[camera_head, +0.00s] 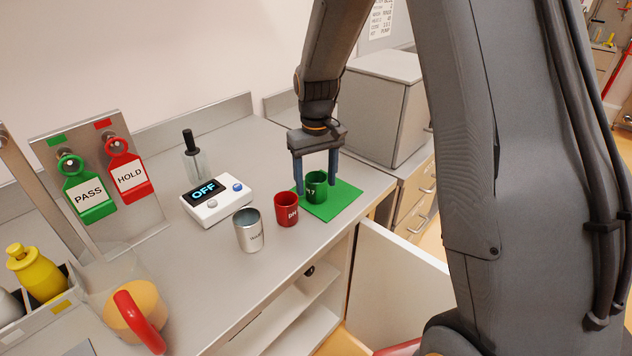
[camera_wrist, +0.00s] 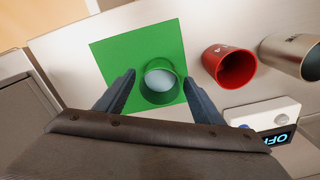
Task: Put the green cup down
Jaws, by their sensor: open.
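The green cup (camera_head: 317,187) stands upright on a green mat (camera_head: 345,196) near the right end of the counter. In the wrist view the cup (camera_wrist: 159,80) is on the green mat (camera_wrist: 115,52), and something pale shows inside it. My gripper (camera_head: 315,191) is open, with its blue fingers lowered on either side of the cup. In the wrist view the fingers of my gripper (camera_wrist: 162,92) stand apart from the cup's wall on both sides. The cup's underside is hidden.
A red cup (camera_head: 286,209) and a metal cup (camera_head: 248,230) stand left of the mat. A device reading OFF (camera_head: 217,200) sits behind them. PASS (camera_head: 88,195) and HOLD (camera_head: 130,175) tags hang at the left. A grey box (camera_head: 378,105) stands behind my gripper.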

